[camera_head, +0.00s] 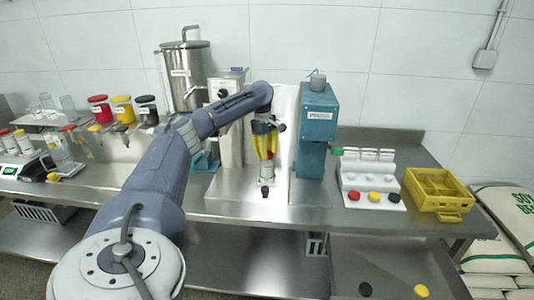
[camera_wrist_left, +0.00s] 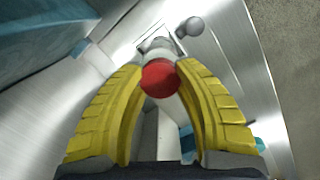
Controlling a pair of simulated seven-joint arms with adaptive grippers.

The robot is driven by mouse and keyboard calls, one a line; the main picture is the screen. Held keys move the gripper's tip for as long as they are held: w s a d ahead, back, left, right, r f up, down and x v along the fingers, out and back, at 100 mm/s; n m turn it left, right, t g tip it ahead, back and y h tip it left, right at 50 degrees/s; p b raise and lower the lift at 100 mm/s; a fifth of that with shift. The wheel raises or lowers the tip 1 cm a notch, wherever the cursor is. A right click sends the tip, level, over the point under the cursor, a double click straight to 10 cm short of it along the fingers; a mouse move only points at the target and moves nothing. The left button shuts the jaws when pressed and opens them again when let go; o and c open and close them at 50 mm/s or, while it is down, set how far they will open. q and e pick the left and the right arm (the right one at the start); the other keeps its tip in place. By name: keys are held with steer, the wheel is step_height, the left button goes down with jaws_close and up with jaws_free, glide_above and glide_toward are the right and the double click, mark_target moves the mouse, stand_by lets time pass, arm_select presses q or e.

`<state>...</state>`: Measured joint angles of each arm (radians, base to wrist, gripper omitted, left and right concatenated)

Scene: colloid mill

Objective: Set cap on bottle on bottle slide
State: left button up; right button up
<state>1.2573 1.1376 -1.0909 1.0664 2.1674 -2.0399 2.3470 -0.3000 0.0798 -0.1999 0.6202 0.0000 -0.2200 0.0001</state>
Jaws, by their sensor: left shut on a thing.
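My left gripper (camera_head: 266,156) points down over the bottle slide and is shut on a red cap. The red cap (camera_wrist_left: 160,78) shows between the yellow fingertips in the left wrist view; in the head view the fingers mostly hide it. The bottle (camera_head: 267,173), pale and clear, stands upright directly below the fingers on the metal bottle slide (camera_head: 280,192). The cap is at or just above the bottle mouth; I cannot tell whether they touch. A dark knob (camera_head: 265,192) is at the slide's front. My right gripper is not in view.
A teal machine (camera_head: 317,125) stands close right of the slide. A white rack (camera_head: 370,180) with several coloured caps and a yellow crate (camera_head: 438,190) are farther right.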

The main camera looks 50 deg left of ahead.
arm_select(q)
steer(key=o, duration=1.4)
steer(key=shift+r, duration=0.15)
steer(key=shift+r, duration=3.35)
